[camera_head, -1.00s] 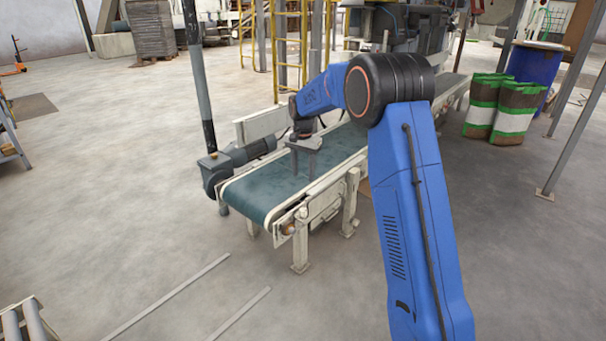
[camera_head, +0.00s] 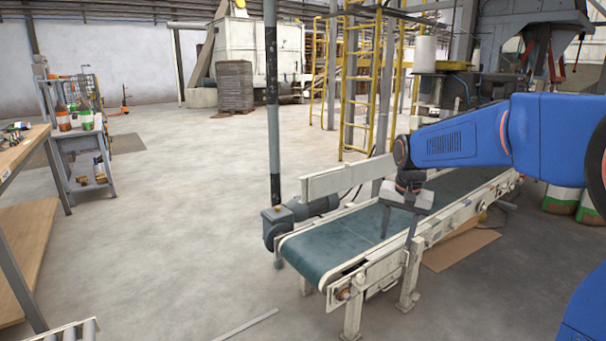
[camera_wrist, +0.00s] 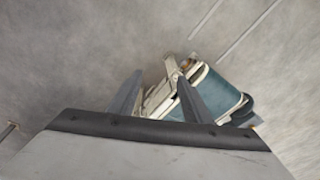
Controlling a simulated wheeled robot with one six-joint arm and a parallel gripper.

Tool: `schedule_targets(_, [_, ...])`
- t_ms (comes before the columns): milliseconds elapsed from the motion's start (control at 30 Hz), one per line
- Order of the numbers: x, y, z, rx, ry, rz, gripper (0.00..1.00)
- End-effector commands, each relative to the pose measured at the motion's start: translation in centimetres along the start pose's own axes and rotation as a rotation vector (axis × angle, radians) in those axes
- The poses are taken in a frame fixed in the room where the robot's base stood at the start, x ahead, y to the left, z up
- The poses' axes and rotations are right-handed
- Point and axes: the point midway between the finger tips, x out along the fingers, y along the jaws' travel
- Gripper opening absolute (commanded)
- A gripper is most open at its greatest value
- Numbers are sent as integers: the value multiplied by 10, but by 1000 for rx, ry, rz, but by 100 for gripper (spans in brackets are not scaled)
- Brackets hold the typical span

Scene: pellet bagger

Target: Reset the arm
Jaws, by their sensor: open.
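My gripper (camera_head: 398,223) points down over the conveyor (camera_head: 335,243) in the head view, with my blue arm reaching in from the right. The conveyor has a green belt and a cream frame, and the part of the belt near my gripper is bare. In the wrist view my gripper (camera_wrist: 158,98) shows two grey fingers spread apart with nothing between them but the conveyor's end (camera_wrist: 225,92) and floor well below.
A workbench (camera_head: 22,152) stands at the left edge, with a grey cart (camera_head: 85,160) carrying bottles behind it. A dark-and-pale post (camera_head: 271,100) and a motor (camera_head: 290,217) stand beside the conveyor. A yellow ladder (camera_head: 362,85) is behind. The floor at left centre is clear.

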Motion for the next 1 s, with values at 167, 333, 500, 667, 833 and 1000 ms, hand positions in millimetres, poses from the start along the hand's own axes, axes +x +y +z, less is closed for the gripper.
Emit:
schedule_targets(167, [-25, 29, 44, -67, 36, -17, 45])
schedule_targets(333, [-40, 56, 86, -133, 70, -30, 45])
schedule_targets(500, [-49, 82, 128, -199, 104, -39, 45])
schedule_targets(667, [-51, 106, 168, -261, 138, -46, 45])
schedule_targets(833, [-47, 130, 210, -327, 173, -50, 45])
schedule_targets(1000, [-38, 153, 250, -391, 209, -52, 45])
